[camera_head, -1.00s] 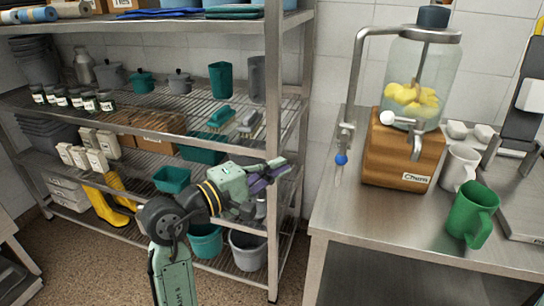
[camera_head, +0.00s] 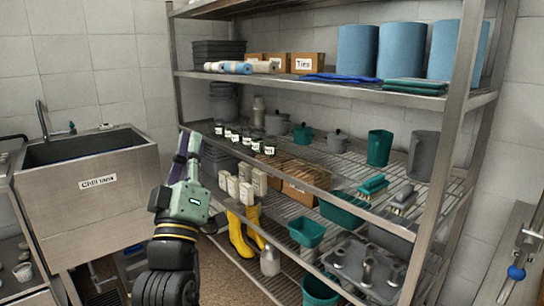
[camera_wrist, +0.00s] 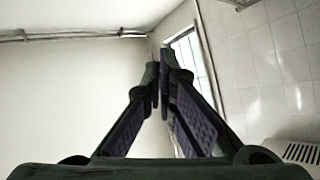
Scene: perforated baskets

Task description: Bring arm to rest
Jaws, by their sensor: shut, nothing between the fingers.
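My gripper (camera_head: 188,150) is raised and points upward in the head view, in front of the left end of the shelving unit, between it and the steel sink. Its purple-padded fingers are together and hold nothing. In the wrist view the fingers of my gripper (camera_wrist: 157,85) meet at their tips. The lower part of my arm is cut off by the bottom edge of the head view.
The shelving unit (camera_head: 452,130) stands close to the right of my arm, with boxes (camera_head: 240,185), jars, brushes (camera_head: 372,187) and teal tubs (camera_head: 306,232). The sink (camera_head: 85,185) is on the left. Yellow boots (camera_head: 240,235) stand low on the unit. A steel counter edge (camera_head: 505,255) is at the right.

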